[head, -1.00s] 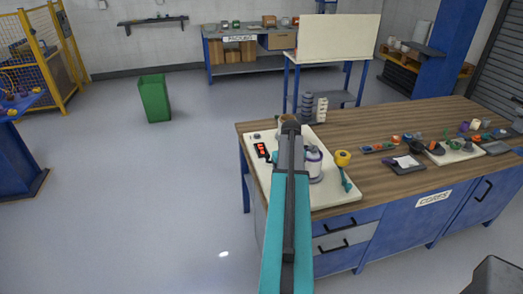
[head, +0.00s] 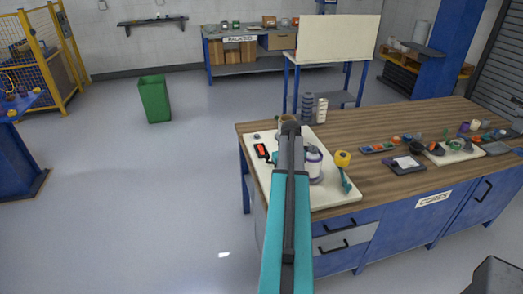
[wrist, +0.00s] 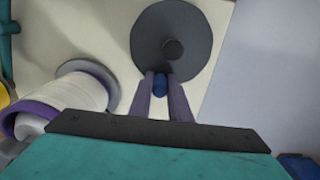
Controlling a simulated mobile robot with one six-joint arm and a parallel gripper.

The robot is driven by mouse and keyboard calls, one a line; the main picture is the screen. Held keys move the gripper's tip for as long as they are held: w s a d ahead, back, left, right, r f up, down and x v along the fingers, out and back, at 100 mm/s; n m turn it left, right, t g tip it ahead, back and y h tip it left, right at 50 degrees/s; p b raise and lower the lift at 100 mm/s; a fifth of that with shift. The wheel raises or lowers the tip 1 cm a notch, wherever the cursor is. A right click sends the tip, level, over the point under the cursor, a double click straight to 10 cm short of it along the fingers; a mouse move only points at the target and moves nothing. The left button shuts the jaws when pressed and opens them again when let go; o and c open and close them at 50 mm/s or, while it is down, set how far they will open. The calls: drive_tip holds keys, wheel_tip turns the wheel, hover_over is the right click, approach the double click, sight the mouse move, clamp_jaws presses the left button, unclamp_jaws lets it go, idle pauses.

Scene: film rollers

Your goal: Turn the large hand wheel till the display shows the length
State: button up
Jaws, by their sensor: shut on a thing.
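The large hand wheel (wrist: 150,42) is a dark grey disc with a round centre hub, at the top middle of the wrist view. A small blue handle (wrist: 160,88) is near its lower edge. My gripper (wrist: 160,80) is shut on this handle, one finger on each side. The display (head: 262,151) is a small dark box with red characters on the cream board, left of my arm in the head view. Its characters are too small to read. My arm hides most of the wheel and gripper in the head view.
A yellow-topped teal part (head: 343,160) is at the right of the cream board (head: 330,199). Trays and small parts cover the bench's right side.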

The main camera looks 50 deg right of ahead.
drive_tip(key=shift+a, duration=0.1)
drive_tip(key=shift+w+a, duration=0.6)
drive_tip(key=shift+a, duration=0.25)
drive_tip(key=o, duration=1.6)
drive_tip(key=shift+o, duration=0.2)
drive_tip(key=shift+r, duration=0.1)
wheel_tip(320, 180, up, 7)
drive_tip(key=p, duration=0.4)
